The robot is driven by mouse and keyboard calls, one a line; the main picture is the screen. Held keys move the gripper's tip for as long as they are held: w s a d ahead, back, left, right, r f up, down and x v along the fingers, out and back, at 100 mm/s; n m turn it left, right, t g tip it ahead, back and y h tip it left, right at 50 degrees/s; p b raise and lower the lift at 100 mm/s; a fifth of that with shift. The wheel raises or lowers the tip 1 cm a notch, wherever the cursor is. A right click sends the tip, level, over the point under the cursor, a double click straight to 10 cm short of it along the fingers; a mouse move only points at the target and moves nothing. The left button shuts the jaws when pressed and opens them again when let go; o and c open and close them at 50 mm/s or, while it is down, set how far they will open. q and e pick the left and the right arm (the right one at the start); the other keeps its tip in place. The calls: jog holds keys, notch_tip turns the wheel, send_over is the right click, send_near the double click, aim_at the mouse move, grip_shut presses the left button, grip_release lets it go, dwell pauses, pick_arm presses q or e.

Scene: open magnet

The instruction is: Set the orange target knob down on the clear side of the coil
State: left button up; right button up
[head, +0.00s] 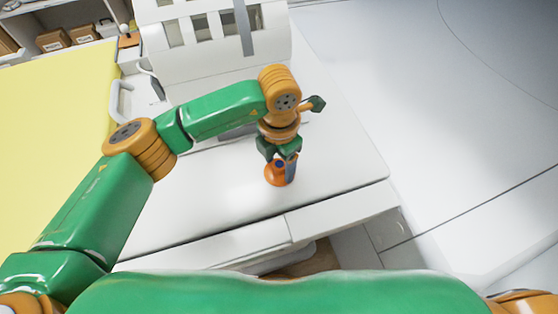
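The orange target knob (274,177) shows low at my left gripper's tips, over the white bed top. My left gripper (282,167) points down from the green and orange arm. A grey finger lies against the knob's right side, and a dark blue spot shows near its top. The other finger is not clear, so I cannot tell whether the grip is closed, or whether the knob rests on the surface. The white coil (268,50) with window openings and a grey upright bar stands behind the arm. My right gripper is out of view.
The white bed top (335,165) is bare to the right of the knob, and its front edge runs below it. A large white curved housing (470,90) fills the right. Shelves with boxes (84,33) are at upper left, beside a yellow surface (55,120).

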aim_at(279, 164)
pick_arm(q)
jog(key=shift+r+p, duration=0.3)
notch_tip(279, 164, up, 12)
jog(key=b, duration=0.2)
jog(key=shift+b, duration=0.4)
jog(key=shift+f, duration=0.15)
